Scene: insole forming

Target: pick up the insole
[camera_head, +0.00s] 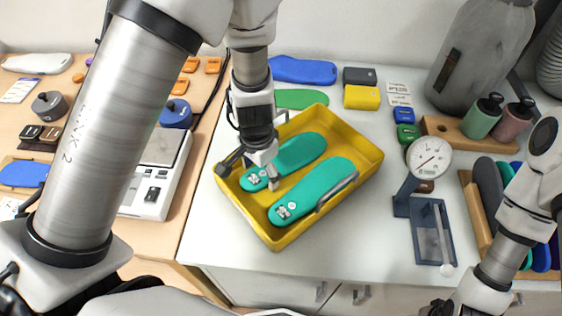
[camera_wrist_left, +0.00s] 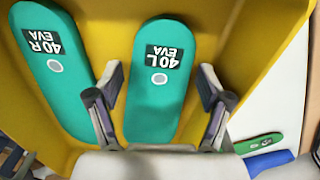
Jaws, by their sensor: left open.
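Two teal insoles lie side by side in a yellow tray (camera_head: 352,137). The 40L insole (camera_head: 301,152) is the upper left one; the 40R insole (camera_head: 325,182) is the lower right one. Their labels read clearly in the left wrist view, 40L (camera_wrist_left: 160,100) in the middle and 40R (camera_wrist_left: 60,90) at left. My left gripper (camera_head: 254,174) is open above the label end of the 40L insole. In the wrist view its fingers (camera_wrist_left: 162,95) stand on either side of that insole, with nothing held. My right arm is at the right edge; its fingers do not show.
The tray walls (camera_wrist_left: 237,60) rise around the insoles. A green insole (camera_head: 300,99) and a blue one (camera_head: 302,69) lie behind the tray. A scale (camera_head: 152,190) stands left, a dial gauge (camera_head: 429,157) right.

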